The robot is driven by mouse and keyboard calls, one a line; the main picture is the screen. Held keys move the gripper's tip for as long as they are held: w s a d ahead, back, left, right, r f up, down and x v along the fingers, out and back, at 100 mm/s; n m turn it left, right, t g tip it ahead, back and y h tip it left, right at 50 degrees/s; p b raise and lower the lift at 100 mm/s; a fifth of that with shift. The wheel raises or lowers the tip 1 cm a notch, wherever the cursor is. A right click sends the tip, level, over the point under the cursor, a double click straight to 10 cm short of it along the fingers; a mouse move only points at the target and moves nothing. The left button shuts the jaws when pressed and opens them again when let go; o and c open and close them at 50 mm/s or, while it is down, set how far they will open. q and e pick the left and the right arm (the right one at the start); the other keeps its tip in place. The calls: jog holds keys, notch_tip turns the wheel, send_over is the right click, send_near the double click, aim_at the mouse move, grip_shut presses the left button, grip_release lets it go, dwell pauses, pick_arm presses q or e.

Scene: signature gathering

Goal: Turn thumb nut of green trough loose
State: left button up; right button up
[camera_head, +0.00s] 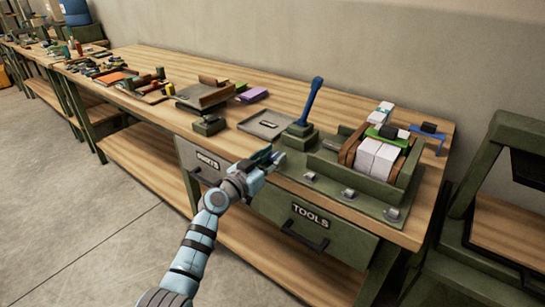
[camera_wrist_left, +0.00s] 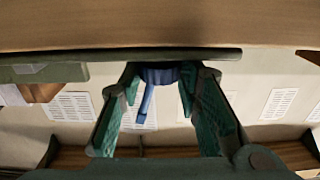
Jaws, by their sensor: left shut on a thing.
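The green trough (camera_head: 335,172) stands at the right end of the workbench and holds white paper stacks (camera_head: 377,158). My left gripper (camera_head: 272,158) is at the trough's front left, by the bench's front edge. The nut sits just under a dark green edge (camera_wrist_left: 200,54). In the head view the fingers largely hide it. My right gripper is not in view.
A blue upright lever (camera_head: 312,100) stands just behind my left gripper. A grey tray (camera_head: 263,124) lies to the left. Drawers marked TOOLS (camera_head: 318,232) and SHEETS sit below. A green rack (camera_head: 490,215) stands at the right.

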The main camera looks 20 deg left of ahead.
pick_arm(q)
jog(key=n+y+p, duration=0.1)
jog(key=y+p, duration=0.1)
jog(key=p, duration=0.1)
jog(key=n+y+p, duration=0.2)
jog(key=y+p, duration=0.1)
jog(key=p, duration=0.1)
jog(key=d+n+t+y+p, duration=0.1)
jog(key=n+y+p, duration=0.1)
jog(key=p, duration=0.1)
jog(key=shift+s+r+y, duration=0.1)
jog(key=shift+r+y, duration=0.2)
jog(key=shift+r, duration=0.05)
jog(key=shift+f+n+y+p, duration=0.15)
jog(key=shift+n+y+p, duration=0.25)
jog(key=shift+y+p, duration=0.3)
jog(key=shift+f+n+y, duration=0.1)
jog(key=shift+n+y, duration=0.2)
jog(key=shift+y, duration=0.1)
jog(key=shift+f+n+g+y+b, duration=0.2)
jog(key=shift+n+g+y+b, duration=0.15)
jog(key=shift+n+y, duration=0.4)
jog(key=shift+d+n+g+y+b, duration=0.1)
jog(key=shift+n+g+y+b, duration=0.15)
jog(key=shift+n+y+b, duration=0.55)
jog(key=shift+m+y, duration=0.25)
jog(key=shift+y, duration=0.2)
jog(key=o, duration=1.1)
jog(key=shift+r, duration=0.1)
jog(key=shift+o, duration=0.2)
